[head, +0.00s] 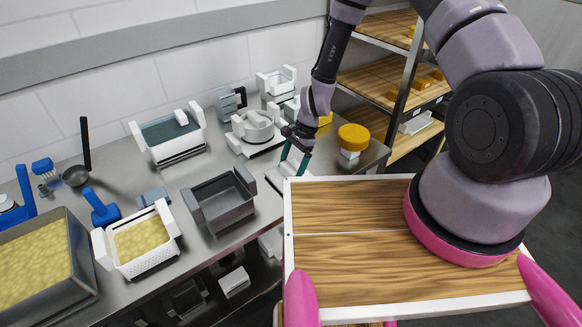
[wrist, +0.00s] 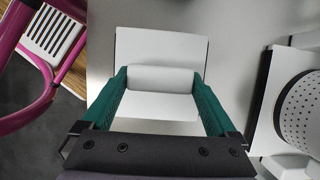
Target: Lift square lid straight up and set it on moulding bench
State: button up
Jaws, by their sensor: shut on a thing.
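The white square lid (wrist: 160,48) lies below my gripper (wrist: 160,80) in the wrist view. Its white roller-like handle sits between the two green fingers, which are shut on it. In the head view my gripper (head: 294,162) is low at the front edge of the steel moulding bench (head: 222,160), and the pale lid (head: 284,180) shows partly beneath it. The lid looks flat and level. I cannot tell whether it touches the bench or hangs slightly above it. The wooden-topped tray hides part of that area.
A white round perforated mould (head: 257,128) stands close behind my gripper. A grey empty square container (head: 222,203) and a white curd-filled mould (head: 146,240) are to the left. Yellow cheese (head: 354,137) is to the right. A wooden-topped tray (head: 350,215) is in front.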

jog(key=shift+f, duration=0.3)
jog(key=o, duration=1.1)
jog(key=shift+r, duration=3)
